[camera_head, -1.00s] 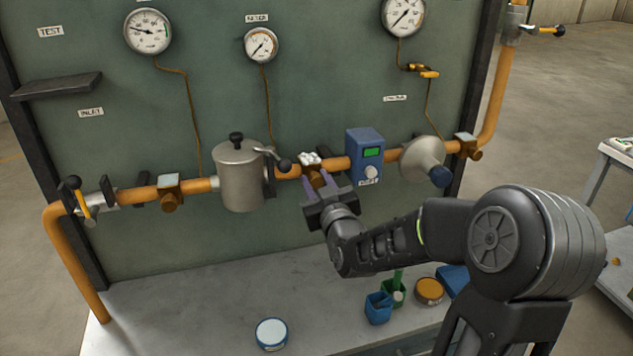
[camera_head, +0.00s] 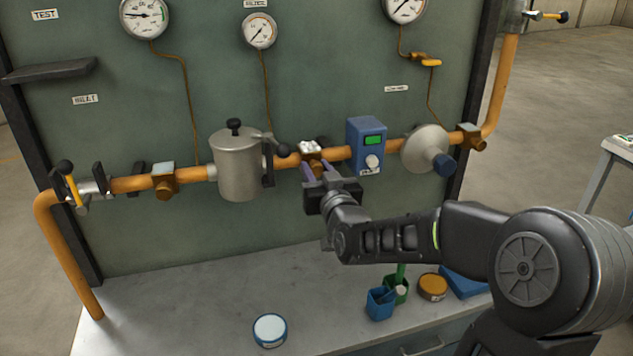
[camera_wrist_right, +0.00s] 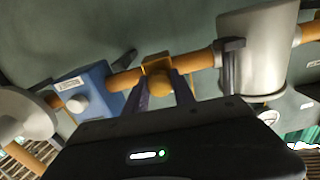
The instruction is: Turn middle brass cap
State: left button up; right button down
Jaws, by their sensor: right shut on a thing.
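The middle brass cap (camera_wrist_right: 160,87) sits on a brass fitting (camera_wrist_right: 156,64) in the orange pipe, between the steel canister and the blue meter box. In the head view the fitting (camera_head: 310,150) shows with white pieces on top, and my gripper hides the cap. My right gripper (camera_head: 315,172) reaches up to it from the front. In the right wrist view its two fingers (camera_wrist_right: 161,92) stand on either side of the cap, shut on it. My left gripper is not in view.
A steel canister (camera_head: 238,165) with a side lever stands left of the cap, and a blue meter box (camera_head: 366,146) right of it. Other brass fittings (camera_head: 163,181) (camera_head: 471,138) sit along the pipe. Below, the bench holds a white-lidded tin (camera_head: 270,329), a blue cup (camera_head: 380,304) and an orange tin (camera_head: 432,287).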

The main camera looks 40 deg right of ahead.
jog(key=m+b, duration=0.2)
jog(key=b, duration=0.1)
jog(key=m+b, duration=0.3)
jog(key=b, duration=0.1)
jog(key=m+b, duration=0.3)
jog(key=b, duration=0.1)
jog(key=shift+f, duration=0.25)
jog(key=shift+r+m+b, duration=0.2)
jog(key=shift+m+b, duration=0.9)
jog(key=shift+m, duration=0.3)
jog(key=c, duration=1.1)
grip_release()
jog(key=shift+o, duration=0.2)
jog(key=shift+s, duration=0.1)
jog(key=v, duration=0.7)
jog(key=shift+s, duration=0.3)
jog(key=shift+a, duration=0.1)
